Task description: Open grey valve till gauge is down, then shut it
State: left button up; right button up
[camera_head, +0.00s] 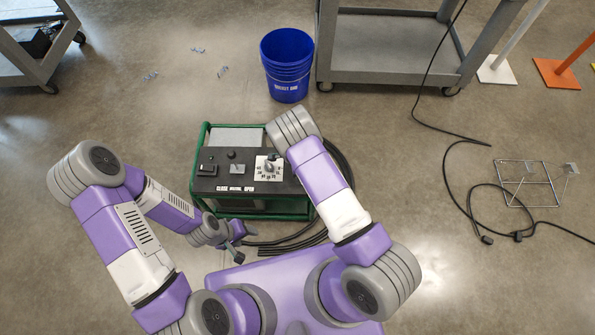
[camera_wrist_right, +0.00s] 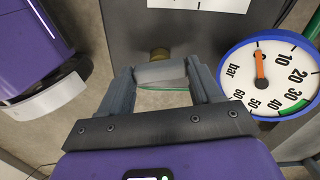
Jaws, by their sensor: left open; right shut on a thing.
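In the right wrist view, my right gripper (camera_wrist_right: 163,75) is shut on the grey valve handle (camera_wrist_right: 160,73). A brass stem (camera_wrist_right: 159,54) shows behind the handle, against a dark panel. The round gauge (camera_wrist_right: 268,78) has a blue rim and is marked in bar. Its orange needle (camera_wrist_right: 261,66) points to the low end of the scale, before the 10. In the head view, my right arm hides its own gripper, the valve and the gauge. My left gripper (camera_head: 236,246) is open and empty, in front of the green-framed unit (camera_head: 202,150).
The unit's dark top panel (camera_head: 222,179) carries a switch, knobs and CLOSE and OPEN labels. A blue bucket (camera_head: 288,75) stands behind it. Grey carts (camera_head: 395,50) stand at the back. Black hoses lie beside the unit, and a cable (camera_head: 440,118) crosses the floor at right.

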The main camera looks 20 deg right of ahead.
jog(key=shift+m, duration=0.6)
jog(key=o, duration=1.1)
jog(key=shift+c, duration=0.2)
notch_tip(320, 180, up, 7)
jog(key=p, duration=0.2)
jog(key=shift+p, duration=0.35)
jog(key=shift+r, duration=0.3)
jog(key=shift+c, duration=0.4)
